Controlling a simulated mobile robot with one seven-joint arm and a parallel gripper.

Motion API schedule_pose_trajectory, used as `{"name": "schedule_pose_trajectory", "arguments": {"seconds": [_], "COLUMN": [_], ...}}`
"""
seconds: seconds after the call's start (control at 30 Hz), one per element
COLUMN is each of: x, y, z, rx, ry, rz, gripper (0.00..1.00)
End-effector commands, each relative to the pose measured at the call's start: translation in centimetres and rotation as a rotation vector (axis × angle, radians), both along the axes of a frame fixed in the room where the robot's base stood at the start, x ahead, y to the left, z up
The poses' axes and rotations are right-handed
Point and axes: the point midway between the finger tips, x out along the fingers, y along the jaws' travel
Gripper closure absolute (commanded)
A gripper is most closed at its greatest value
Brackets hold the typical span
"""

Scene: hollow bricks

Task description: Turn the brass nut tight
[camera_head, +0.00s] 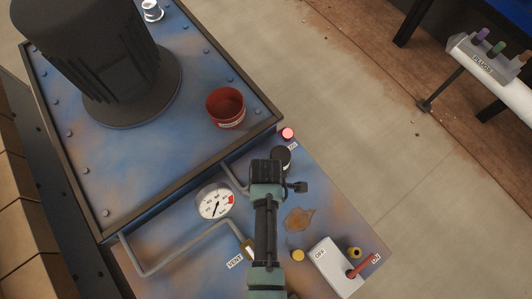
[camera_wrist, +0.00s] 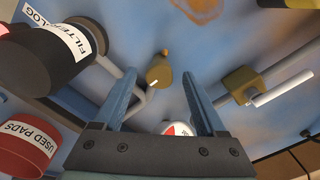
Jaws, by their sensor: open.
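The brass nut (camera_wrist: 159,74) shows in the wrist view, on a grey pipe fitting above the blue panel, with a short white mark on its side. My gripper (camera_wrist: 160,78) is open, with one blue finger on each side of the nut in that view. I see a gap on both sides, and cannot tell how far the fingertips are above it. In the head view my gripper (camera_head: 266,172) is seen from above, its fingers hidden, and the nut is hidden beneath my arm.
A pressure gauge (camera_head: 215,201) and bent grey pipe (camera_head: 185,257) lie left of my arm. A black labelled canister (camera_wrist: 48,58) and red used-pads can (camera_wrist: 27,145) stand nearby. A brass vent valve (camera_wrist: 240,84) has a white lever. An OFF switch box (camera_head: 335,267) is lower right.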

Motion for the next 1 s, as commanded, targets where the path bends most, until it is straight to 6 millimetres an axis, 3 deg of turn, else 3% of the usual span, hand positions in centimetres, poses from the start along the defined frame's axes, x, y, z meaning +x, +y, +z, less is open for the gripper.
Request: {"name": "schedule_pose_trajectory", "arguments": {"seconds": [0.3,0.7,1.0], "x": [0.05,0.04,0.03], "y": [0.0,0.0,0.0], "z": [-0.27,-0.24,-0.19], "rx": [0.0,0.0,0.0], "ry": [-0.001,-0.001,-0.001], "rz": [0.0,0.0,-0.014], "gripper": [0.27,0.97,1.0]}}
